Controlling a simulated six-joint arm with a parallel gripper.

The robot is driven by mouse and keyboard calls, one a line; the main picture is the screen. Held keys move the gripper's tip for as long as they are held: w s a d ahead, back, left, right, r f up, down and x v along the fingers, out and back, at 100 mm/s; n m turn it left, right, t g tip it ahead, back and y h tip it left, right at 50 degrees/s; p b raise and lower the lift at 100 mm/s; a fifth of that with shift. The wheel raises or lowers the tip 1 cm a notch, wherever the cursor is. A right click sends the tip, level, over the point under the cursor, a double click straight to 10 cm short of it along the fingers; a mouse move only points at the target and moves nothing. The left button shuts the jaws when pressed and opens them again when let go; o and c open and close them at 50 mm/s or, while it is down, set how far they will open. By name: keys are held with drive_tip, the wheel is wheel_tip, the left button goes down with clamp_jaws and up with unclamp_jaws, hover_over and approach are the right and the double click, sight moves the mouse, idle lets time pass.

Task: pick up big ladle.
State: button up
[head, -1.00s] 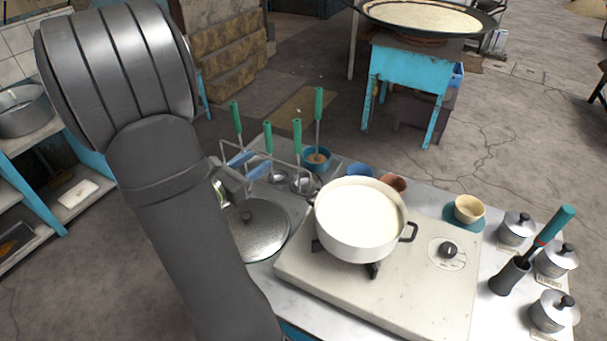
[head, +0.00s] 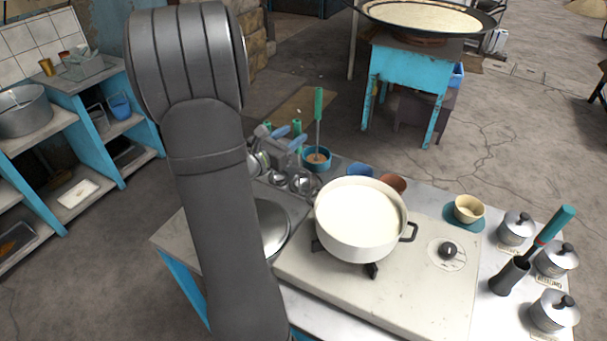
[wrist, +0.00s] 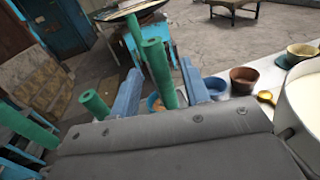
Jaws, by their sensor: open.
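Several green-handled utensils stand upright behind the stove; I cannot tell which is the big ladle. One tall green handle (head: 318,103) rises from a blue bowl (head: 316,163). The tops of others, such as one green handle (head: 297,126), show just beyond my gripper (head: 287,138). In the wrist view, my gripper (wrist: 161,89) is open with blue fingers. A near green handle (wrist: 157,70) appears between the fingers, without visible grip. Another handle (wrist: 93,104) is left of the left finger. The heads of these utensils are hidden by my gripper.
A white pot (head: 360,235) of milk sits on the stove (head: 430,290), right of my gripper. A brown bowl (head: 393,182) is behind the pot. A lidded metal vessel (head: 272,228) is partly hidden by my arm. Canisters (head: 516,228) stand at the right.

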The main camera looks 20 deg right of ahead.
drive_tip(key=shift+x, duration=1.45)
clamp_jaws()
